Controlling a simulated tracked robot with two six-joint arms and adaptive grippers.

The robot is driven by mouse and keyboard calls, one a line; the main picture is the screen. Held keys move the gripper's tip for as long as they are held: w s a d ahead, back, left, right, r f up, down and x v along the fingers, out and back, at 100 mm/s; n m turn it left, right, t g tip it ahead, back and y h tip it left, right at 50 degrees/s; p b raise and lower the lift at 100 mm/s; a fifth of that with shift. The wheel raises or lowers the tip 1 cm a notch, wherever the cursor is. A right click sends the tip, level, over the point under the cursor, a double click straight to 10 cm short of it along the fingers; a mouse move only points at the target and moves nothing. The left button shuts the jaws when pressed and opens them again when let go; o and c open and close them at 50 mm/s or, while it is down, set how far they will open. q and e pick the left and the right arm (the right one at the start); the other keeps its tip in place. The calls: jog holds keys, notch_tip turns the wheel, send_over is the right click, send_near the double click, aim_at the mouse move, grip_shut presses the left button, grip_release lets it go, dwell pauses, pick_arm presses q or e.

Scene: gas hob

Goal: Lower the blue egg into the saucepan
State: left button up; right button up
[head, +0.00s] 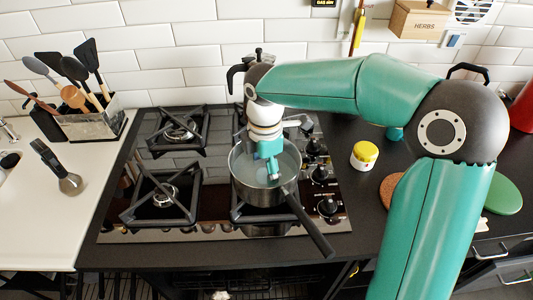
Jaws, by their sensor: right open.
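The grey saucepan (287,194) stands on the front right burner, its dark handle (317,238) pointing toward the front right. Pale bluish water (289,163) shows inside it. My right arm reaches in from the right, and my right gripper (274,176) points down over the saucepan's opening, its teal fingers at or within the rim. It is open. I cannot make out the blue egg; the gripper and pan wall hide part of the pan's inside. My left gripper is not in view.
Black burner grates (165,195) and control knobs (327,206) surround the pan. A yellow-lidded jar (364,155) is to the right, by a cork mat (389,190) and green disc (504,195). A utensil holder (88,122) stands left.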

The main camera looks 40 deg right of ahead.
notch_tip(320, 180, up, 11)
jog(key=shift+r, duration=0.2)
